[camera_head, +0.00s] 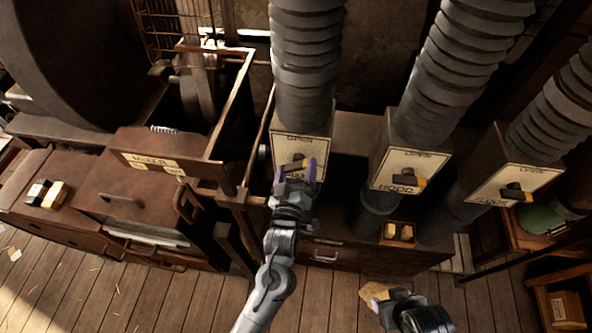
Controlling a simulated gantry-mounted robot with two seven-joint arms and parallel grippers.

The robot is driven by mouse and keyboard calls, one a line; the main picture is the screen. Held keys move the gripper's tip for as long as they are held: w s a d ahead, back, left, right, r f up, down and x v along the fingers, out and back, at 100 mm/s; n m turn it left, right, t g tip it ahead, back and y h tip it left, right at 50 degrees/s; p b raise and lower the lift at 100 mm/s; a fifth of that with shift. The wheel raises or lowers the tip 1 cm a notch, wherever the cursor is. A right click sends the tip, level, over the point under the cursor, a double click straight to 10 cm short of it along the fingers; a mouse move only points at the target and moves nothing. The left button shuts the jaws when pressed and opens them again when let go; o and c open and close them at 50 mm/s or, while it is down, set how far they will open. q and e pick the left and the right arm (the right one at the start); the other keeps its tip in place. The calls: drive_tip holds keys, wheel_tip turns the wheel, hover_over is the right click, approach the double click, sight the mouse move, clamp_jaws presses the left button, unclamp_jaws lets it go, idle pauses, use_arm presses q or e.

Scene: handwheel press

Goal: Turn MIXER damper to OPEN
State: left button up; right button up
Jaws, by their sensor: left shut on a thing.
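Three ribbed ducts each carry a pale plate with a damper handle. On the left plate (317,149), the word at the top appears to read OPEN, and my gripper hides the lower lettering. Its damper handle (298,162) is a small dark lever with a yellowish end, partly covered by the fingers. My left gripper (296,169) is shut on this handle, with a purple-tinted finger on either side. My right gripper (379,297) is low at the bottom right, away from the plates. Its fingers are too unclear to tell their state.
The middle plate (398,157) reads HOOD, with a dark handle. The right plate (490,184) has a similar handle. A rusty machine with a large wheel (75,60) fills the left. A yellowish-brown scrap (372,290) shows beside my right gripper. Wooden floor (100,296) is open in front.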

idle(0.4)
use_arm(q)
drive_tip(key=o, duration=0.8)
drive_tip(key=shift+s, duration=0.1)
drive_tip(key=shift+s+a+b, duration=0.25)
drive_tip(key=shift+s+a, duration=0.05)
drive_tip(key=shift+s, duration=1.45)
drive_tip(key=shift+s+a+b, duration=0.25)
drive_tip(key=shift+s+b, duration=0.05)
drive_tip(key=shift+s, duration=1.45)
drive_tip(key=shift+s+a+b, duration=0.25)
drive_tip(key=shift+s+a, duration=0.05)
drive_tip(key=shift+s, duration=1.45)
